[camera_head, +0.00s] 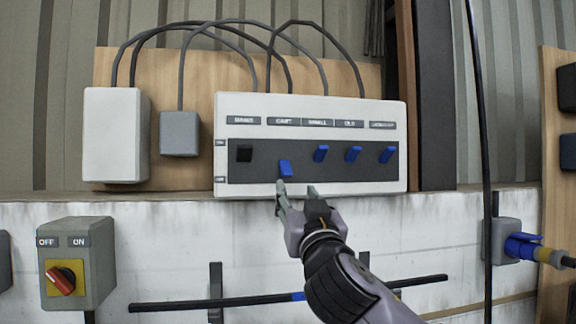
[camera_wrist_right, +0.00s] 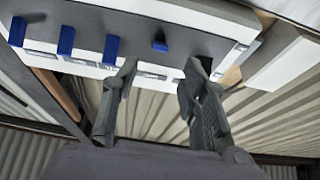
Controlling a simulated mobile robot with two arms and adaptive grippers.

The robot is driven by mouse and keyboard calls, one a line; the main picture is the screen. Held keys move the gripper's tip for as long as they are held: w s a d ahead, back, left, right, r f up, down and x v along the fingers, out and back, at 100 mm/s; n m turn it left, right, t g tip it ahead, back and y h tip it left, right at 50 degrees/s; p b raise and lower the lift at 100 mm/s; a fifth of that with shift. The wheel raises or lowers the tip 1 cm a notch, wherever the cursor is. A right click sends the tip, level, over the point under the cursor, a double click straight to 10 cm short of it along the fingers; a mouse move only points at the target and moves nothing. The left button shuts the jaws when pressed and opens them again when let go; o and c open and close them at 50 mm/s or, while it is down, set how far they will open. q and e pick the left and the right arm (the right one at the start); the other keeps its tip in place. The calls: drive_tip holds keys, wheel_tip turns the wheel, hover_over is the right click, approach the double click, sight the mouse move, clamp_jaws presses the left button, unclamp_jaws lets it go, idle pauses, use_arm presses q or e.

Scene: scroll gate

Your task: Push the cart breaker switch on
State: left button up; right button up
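The white breaker panel (camera_head: 395,182) is mounted on a wooden board on the wall. The cart breaker switch (camera_head: 285,169) is the blue lever under the second label, apparently reading CART. It sits lower than the other levers. In the right wrist view the cart switch (camera_wrist_right: 160,46) shows beyond the gap between my fingertips. My right gripper (camera_head: 297,189) is at the panel's lower edge, just below the cart switch, with its fingers apart and nothing between them. It also shows in the right wrist view (camera_wrist_right: 162,65). Whether a finger touches the lever I cannot tell. My left gripper is not in view.
Grey boxes (camera_head: 112,135) with cables are at left. An OFF/ON box with a red knob (camera_head: 61,281) is lower left. A black cable (camera_head: 482,120) hangs at right.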

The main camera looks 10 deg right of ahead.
sight(288, 176)
drive_tip(key=p+x, duration=0.3)
drive_tip(key=x, duration=0.5)
drive_tip(key=shift+r, duration=0.2)
drive_tip(key=shift+w+p, duration=0.45)
drive_tip(key=shift+w, duration=0.05)
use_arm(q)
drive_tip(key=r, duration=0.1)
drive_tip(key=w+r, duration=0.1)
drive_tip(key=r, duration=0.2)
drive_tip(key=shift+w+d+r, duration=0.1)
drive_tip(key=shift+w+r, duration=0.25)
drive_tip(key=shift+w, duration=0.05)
use_arm(e)
drive_tip(key=shift+c, duration=0.4)
clamp_jaws()
